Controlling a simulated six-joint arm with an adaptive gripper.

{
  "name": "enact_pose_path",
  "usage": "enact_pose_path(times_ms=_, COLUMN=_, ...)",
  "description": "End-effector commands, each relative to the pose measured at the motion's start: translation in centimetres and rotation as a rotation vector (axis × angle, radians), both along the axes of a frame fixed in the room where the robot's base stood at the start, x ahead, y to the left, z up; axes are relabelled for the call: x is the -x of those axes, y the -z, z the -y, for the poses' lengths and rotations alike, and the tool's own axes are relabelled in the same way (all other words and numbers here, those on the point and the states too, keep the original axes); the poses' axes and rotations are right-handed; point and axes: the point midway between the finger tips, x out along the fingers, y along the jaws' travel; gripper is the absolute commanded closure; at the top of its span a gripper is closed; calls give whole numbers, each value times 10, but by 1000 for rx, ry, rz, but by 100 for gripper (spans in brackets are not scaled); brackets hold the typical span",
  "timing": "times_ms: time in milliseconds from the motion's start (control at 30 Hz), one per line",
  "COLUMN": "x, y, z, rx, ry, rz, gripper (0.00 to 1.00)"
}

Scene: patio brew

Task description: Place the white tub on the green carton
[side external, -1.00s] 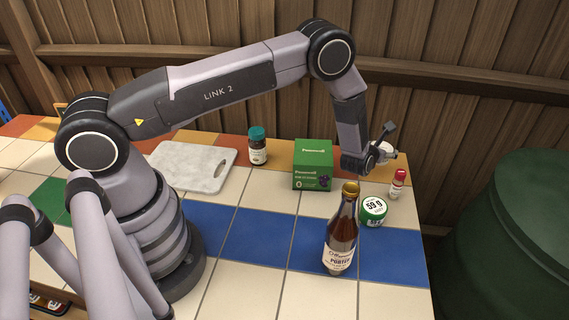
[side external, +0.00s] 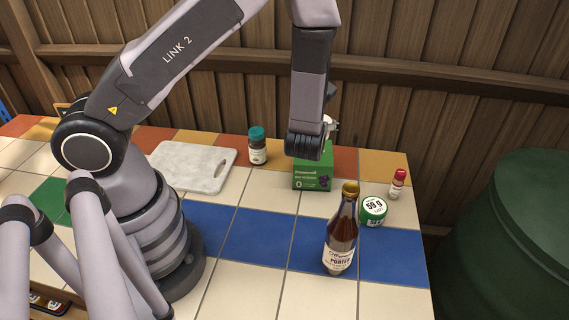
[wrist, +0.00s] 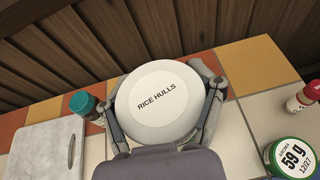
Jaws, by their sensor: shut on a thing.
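The white tub (wrist: 158,103), with a "RICE HULLS" lid, sits between the two fingers of my gripper (wrist: 162,95), which is shut on it. In the side view only a small white part of the tub (side external: 331,124) shows behind my wrist. The green carton (side external: 311,181) stands upright on the tiled table, its upper part covered by my wrist. My gripper and the tub are at or above the carton's top; whether they touch I cannot tell.
A teal-capped bottle (side external: 257,146) stands left of the carton, with a marble board (side external: 190,164) beyond it. A brown porter bottle (side external: 341,240), a green-and-white tin (side external: 373,211) and a small red-capped bottle (side external: 398,185) stand to the right. A wooden wall is behind.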

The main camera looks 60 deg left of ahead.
Motion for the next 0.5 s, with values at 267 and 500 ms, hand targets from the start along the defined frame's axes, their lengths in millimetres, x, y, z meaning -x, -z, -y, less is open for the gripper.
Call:
enact_pose_path(times_ms=267, x=87, y=-36, z=-27, rx=4, ry=-354, rz=3, gripper=67)
enact_pose_path(times_ms=500, x=103, y=-39, z=-35, rx=6, ry=-463, rz=3, gripper=67)
